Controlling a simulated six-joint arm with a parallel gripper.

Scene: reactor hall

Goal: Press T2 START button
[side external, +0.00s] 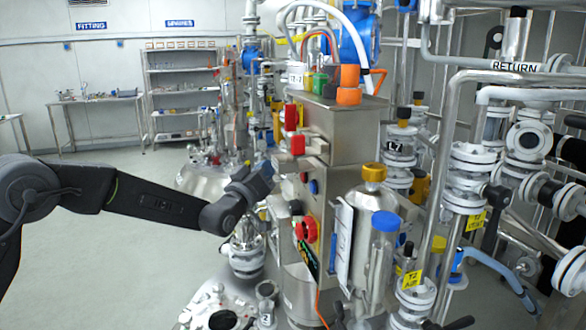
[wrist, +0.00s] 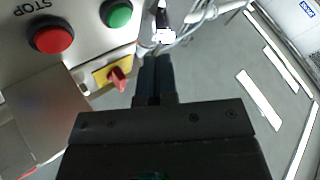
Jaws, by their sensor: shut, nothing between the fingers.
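A green round button (wrist: 117,14) sits on a light panel at the top of the wrist view. A larger red button (wrist: 51,37) is to its left, with the upside-down word STOP beside it. No START or T2 lettering is legible by the green button. My gripper (wrist: 157,62) is shut and empty, its dark fingers side by side, to the right of and below the green button in the picture. In the side view my gripper (side external: 268,167) is at the left face of the steel cabinet (side external: 345,140). Contact cannot be told, and the green button cannot be made out there.
A red rotary switch (wrist: 117,79) on a yellow plate is just left of my fingers. Cables (wrist: 185,30) run near the fingertips. Pipes and valves (side external: 470,180) crowd the right; a red knob (side external: 306,229) sits low on the cabinet. Open floor (side external: 110,235) lies left.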

